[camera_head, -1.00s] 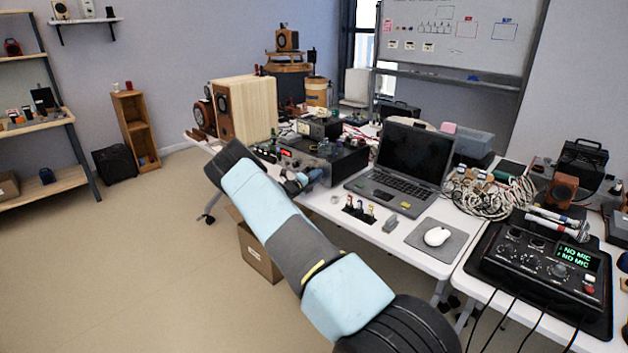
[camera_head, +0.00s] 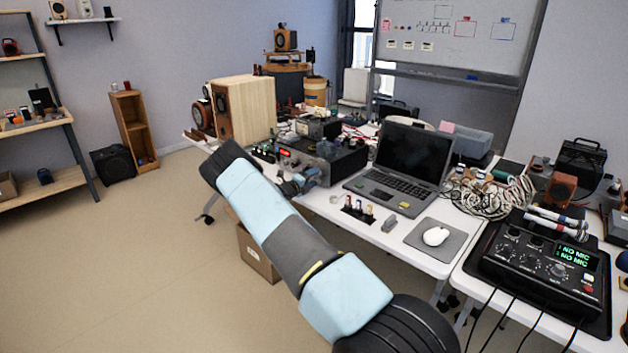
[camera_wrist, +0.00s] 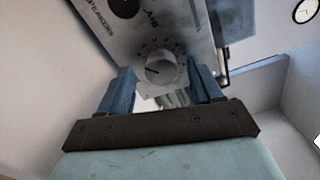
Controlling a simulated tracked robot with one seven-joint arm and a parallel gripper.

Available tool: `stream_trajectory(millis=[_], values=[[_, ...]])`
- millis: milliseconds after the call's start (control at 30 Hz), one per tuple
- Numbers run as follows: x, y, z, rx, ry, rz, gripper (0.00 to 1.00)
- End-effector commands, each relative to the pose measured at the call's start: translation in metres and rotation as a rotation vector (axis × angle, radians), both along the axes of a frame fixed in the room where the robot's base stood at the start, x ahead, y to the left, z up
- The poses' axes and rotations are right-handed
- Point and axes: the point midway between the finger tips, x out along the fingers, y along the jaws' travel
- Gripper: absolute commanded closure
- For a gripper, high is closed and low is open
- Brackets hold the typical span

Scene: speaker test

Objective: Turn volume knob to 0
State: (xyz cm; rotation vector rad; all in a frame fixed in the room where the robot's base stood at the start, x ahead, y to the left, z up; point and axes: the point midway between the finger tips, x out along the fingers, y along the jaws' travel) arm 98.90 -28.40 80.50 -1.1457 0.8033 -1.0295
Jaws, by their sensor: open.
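A round silver knob (camera_wrist: 161,68) with tick marks around it sits on a silver panel (camera_wrist: 190,28) in the wrist view. A dark pointer line shows on its face, toward the lower left in the picture. The words "A+B" and part of "SPEAKERS" are printed nearby. My gripper (camera_wrist: 158,72) is open, with one blue finger on each side of the knob; I cannot tell whether they touch it. In the head view, my gripper (camera_head: 291,186) is at the front of a black amplifier (camera_head: 345,160) with a red display. The knob is too small to make out there.
A laptop (camera_head: 405,165) stands right of the amplifier, with a mouse (camera_head: 436,236) on a grey mat and a black mixer (camera_head: 540,265) farther right. A wooden speaker (camera_head: 245,108) stands behind left.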

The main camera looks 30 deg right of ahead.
Motion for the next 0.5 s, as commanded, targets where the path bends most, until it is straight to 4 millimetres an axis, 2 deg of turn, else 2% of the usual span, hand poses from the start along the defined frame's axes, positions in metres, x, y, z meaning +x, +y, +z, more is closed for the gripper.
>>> stream_trajectory(millis=[500], values=[[-0.035,0.091,-0.002,0.001,0.002,0.001,0.35]])
